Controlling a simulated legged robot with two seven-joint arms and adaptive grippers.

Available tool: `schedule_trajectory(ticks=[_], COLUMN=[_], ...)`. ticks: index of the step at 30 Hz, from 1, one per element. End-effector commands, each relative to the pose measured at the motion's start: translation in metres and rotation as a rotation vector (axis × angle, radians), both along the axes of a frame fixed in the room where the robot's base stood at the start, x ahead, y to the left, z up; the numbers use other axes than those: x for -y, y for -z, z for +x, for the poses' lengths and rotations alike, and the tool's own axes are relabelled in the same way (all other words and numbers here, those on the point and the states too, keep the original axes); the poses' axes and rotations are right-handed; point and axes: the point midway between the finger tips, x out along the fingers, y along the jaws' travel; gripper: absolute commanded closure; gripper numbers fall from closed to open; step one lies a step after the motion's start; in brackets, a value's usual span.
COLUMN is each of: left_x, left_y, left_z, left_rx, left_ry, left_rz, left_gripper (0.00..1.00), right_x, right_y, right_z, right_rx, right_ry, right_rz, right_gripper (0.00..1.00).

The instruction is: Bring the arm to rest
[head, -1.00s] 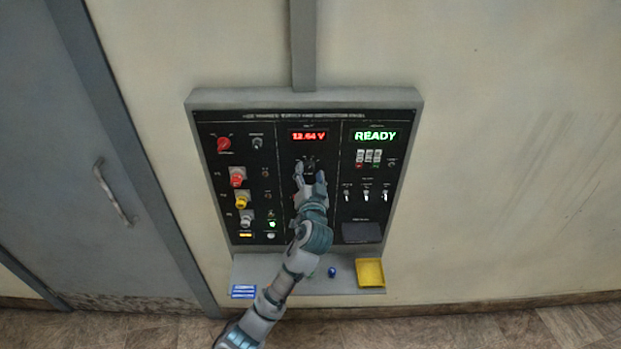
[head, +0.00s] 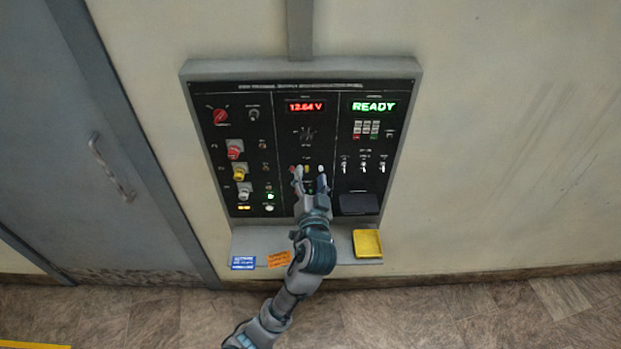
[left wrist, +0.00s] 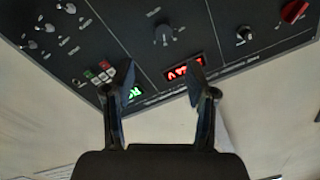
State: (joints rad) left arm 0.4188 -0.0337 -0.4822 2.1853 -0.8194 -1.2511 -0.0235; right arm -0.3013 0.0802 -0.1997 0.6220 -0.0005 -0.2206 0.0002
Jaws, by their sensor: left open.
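My left gripper (head: 311,180) is open in front of the lower middle of the black control panel (head: 326,125). Nothing shows between its fingers. In the left wrist view the two fingers (left wrist: 158,85) stand wide apart, with the panel beyond them. The rotary knob (head: 307,134) in the panel's middle section is clear of the fingers, just above them in the head view. It also shows in the left wrist view (left wrist: 163,35). The gripper and forearm hide part of the panel's lower middle. My right gripper is not in view.
A grey shelf (head: 335,255) under the panel holds a yellow tray (head: 367,243), a blue card (head: 243,263) and an orange card (head: 279,259). The red display (head: 306,107) reads 12.64 V and the green one (head: 374,106) reads READY. A grey door (head: 60,150) stands at left.

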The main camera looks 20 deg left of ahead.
Motion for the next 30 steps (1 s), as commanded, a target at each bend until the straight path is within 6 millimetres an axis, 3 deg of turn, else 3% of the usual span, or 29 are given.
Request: schedule_trajectory(ticks=[8, 11, 14, 16, 21, 24, 30], left_x=[-0.001, -0.005, -0.015, -0.025, -0.046, -0.053, -0.060], left_y=[0.002, 0.023, 0.074, 0.123, 0.243, 0.291, 0.345], left_z=[0.000, -0.003, -0.013, -0.030, -0.101, -0.148, -0.227], left_rx=[-0.005, -0.053, -0.171, -0.289, -0.609, -0.764, -0.988], left_ry=[0.000, 0.005, 0.016, 0.025, 0.042, 0.046, 0.048], left_rz=[-0.002, -0.021, -0.073, -0.126, -0.273, -0.341, -0.441], left_gripper=[0.44, 0.44, 0.44, 0.44, 0.44, 0.44, 0.44], right_x=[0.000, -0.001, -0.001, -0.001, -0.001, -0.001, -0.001], right_y=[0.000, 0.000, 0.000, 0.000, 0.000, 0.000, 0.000], right_z=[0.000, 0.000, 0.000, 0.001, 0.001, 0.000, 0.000], right_rx=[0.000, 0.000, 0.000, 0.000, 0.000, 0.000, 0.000], right_ry=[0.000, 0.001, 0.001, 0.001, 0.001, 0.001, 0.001], right_rz=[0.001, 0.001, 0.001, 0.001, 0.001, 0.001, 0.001], right_gripper=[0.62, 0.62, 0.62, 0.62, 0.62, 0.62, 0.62])
